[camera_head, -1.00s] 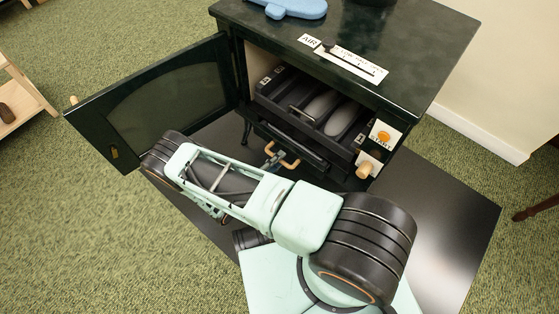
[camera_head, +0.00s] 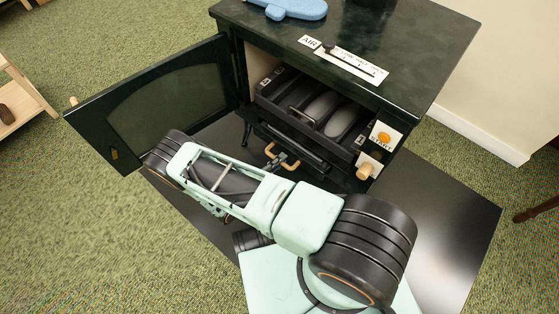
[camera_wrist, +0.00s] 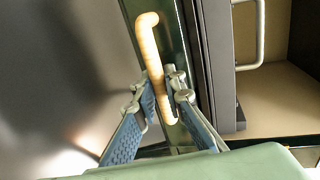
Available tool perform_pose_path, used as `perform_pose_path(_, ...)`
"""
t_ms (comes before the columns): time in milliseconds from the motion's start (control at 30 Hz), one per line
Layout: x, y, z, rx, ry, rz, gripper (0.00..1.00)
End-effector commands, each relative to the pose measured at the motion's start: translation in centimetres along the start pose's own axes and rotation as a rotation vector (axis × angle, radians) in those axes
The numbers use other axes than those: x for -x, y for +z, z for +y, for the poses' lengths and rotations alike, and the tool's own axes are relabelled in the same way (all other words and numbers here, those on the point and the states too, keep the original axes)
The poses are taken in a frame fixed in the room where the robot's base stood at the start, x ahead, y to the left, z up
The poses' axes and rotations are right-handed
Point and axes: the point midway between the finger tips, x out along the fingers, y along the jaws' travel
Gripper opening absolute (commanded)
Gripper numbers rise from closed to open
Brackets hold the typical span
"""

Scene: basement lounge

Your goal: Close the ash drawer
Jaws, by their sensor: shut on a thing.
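The dark green stove (camera_head: 400,62) stands with its glazed door (camera_head: 160,95) swung open to the left. Low on its front is the ash drawer (camera_head: 294,146), with a bent wooden handle (camera_head: 287,163). In the wrist view the handle (camera_wrist: 149,45) runs upright in front of a green drawer face (camera_wrist: 184,90). My gripper (camera_wrist: 164,92) is shut on this handle, with one blue-grey finger on each side of its lower part. In the head view my arm hides much of the gripper. I cannot tell exactly how far out the drawer stands.
A black tray with grey logs (camera_head: 318,108) sits inside the stove above the drawer. A wooden knob (camera_head: 366,171) is at the lower right front. A dark floor plate (camera_head: 445,205) lies around the stove. A blue object (camera_head: 290,8) rests on top.

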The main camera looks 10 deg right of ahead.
Motion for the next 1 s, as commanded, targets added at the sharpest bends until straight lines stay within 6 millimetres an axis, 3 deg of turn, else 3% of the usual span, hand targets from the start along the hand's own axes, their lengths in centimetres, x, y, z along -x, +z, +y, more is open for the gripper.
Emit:
perform_pose_path(133,-0.8,0.0,-0.2,-0.001,-0.003,0.001,0.0)
perform_pose_path(367,-4.1,-0.1,-0.9,0.001,-0.003,0.001,0.0)
perform_pose_path(633,-4.4,0.0,-1.0,0.001,-0.003,0.0,0.0)
perform_pose_path(667,-4.4,0.0,-1.0,0.001,-0.003,0.0,0.14)
perform_pose_path(800,-4.3,0.0,-0.9,0.001,-0.002,0.0,0.28)
perform_pose_path(1000,-4.2,0.0,-0.9,0.001,-0.001,0.0,0.28)
